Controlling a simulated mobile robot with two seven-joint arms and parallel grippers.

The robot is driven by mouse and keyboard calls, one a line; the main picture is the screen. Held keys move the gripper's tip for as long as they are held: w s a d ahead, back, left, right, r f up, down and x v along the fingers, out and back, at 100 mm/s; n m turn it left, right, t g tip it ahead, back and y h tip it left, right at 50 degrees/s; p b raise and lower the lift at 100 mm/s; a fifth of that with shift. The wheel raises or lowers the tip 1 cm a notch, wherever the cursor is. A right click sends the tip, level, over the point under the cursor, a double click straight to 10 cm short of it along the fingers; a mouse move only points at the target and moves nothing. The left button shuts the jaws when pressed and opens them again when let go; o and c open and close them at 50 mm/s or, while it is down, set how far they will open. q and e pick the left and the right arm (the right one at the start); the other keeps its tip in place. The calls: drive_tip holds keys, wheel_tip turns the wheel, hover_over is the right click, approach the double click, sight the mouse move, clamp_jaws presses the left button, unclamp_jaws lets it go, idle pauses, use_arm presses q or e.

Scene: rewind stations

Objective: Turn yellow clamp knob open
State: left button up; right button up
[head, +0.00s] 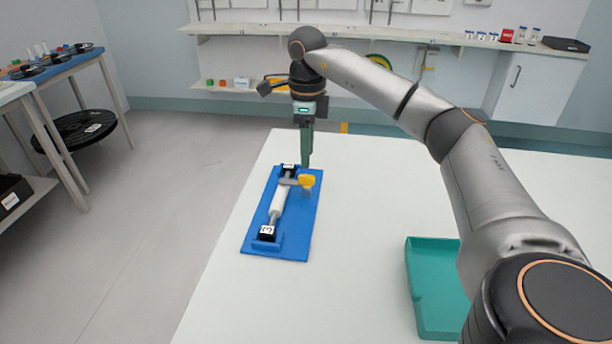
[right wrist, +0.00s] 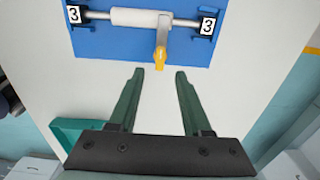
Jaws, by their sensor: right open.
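The yellow clamp knob (head: 306,181) sits on the clamp at the right side of a blue base plate (head: 258,228). A white roller (head: 281,203) on a grey shaft lies along the plate between two black holders marked 3. My right gripper (head: 306,163) is above the far end of the plate in the head view. In the right wrist view the knob (right wrist: 160,60) lies just beyond the gap between the fingers of my right gripper (right wrist: 159,72). The fingers are apart and empty, and do not touch the knob. My left gripper is not in view.
The plate lies on a white table (head: 370,200) near its left edge. A teal tray (head: 417,300) stands at the near right. A wall shelf (head: 400,35) runs along the back, and a blue-topped side table (head: 60,66) stands at the left. The tabletop between plate and tray is clear.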

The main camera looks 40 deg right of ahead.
sight(307, 176)
wheel_tip(307, 176, down, 6)
drive_tip(key=shift+f+b, duration=0.2)
drive_tip(key=shift+b, duration=0.25)
clamp_jaws()
idle(0.4)
